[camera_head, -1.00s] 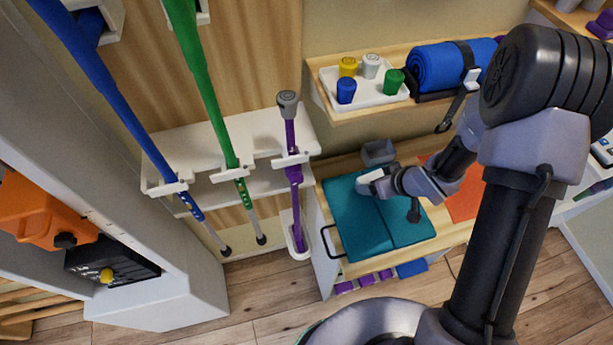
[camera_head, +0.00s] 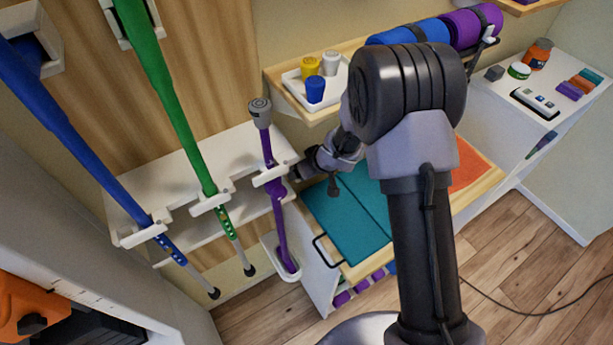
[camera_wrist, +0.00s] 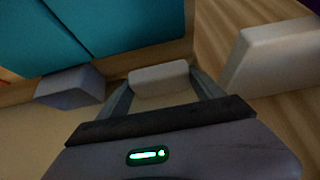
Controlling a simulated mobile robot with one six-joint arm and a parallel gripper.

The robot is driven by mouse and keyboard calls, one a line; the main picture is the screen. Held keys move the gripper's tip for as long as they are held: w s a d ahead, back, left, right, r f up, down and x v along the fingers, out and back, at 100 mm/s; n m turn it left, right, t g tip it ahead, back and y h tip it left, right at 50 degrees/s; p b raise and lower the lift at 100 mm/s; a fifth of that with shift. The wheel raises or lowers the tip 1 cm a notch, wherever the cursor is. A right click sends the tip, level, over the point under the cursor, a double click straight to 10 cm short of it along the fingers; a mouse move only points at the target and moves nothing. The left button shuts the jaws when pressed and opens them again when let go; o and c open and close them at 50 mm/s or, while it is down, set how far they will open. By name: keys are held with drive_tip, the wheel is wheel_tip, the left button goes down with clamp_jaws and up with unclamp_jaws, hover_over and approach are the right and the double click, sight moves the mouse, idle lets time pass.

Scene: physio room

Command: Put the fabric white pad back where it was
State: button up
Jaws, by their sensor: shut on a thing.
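My gripper (camera_wrist: 160,82) is shut on the white pad (camera_wrist: 159,76), a small light block with rounded edges held between the two fingers in the wrist view. In the head view my gripper (camera_head: 298,172) is beside the white rack, just right of the purple cane (camera_head: 272,175) and above the level of the teal mat. The pad cannot be made out there. In the wrist view the pad appears apart from the grey box (camera_wrist: 70,86) and from a pale block-like edge (camera_wrist: 268,48) on the right.
The teal folded mat (camera_head: 335,225) lies on the wooden bench beside an orange mat (camera_head: 470,168). The white rack (camera_head: 180,170) holds blue, green and purple canes near my gripper. A shelf above bears a tray (camera_head: 291,80) of coloured cups.

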sight(306, 183)
wheel_tip(306, 183, down, 4)
drive_tip(key=b, duration=0.4)
drive_tip(key=shift+a+f, duration=0.1)
drive_tip(key=shift+f, duration=0.05)
drive_tip(key=shift+r+p, duration=0.3)
drive_tip(key=shift+r, duration=0.05)
drive_tip(key=shift+f, duration=0.2)
drive_tip(key=o, duration=1.3)
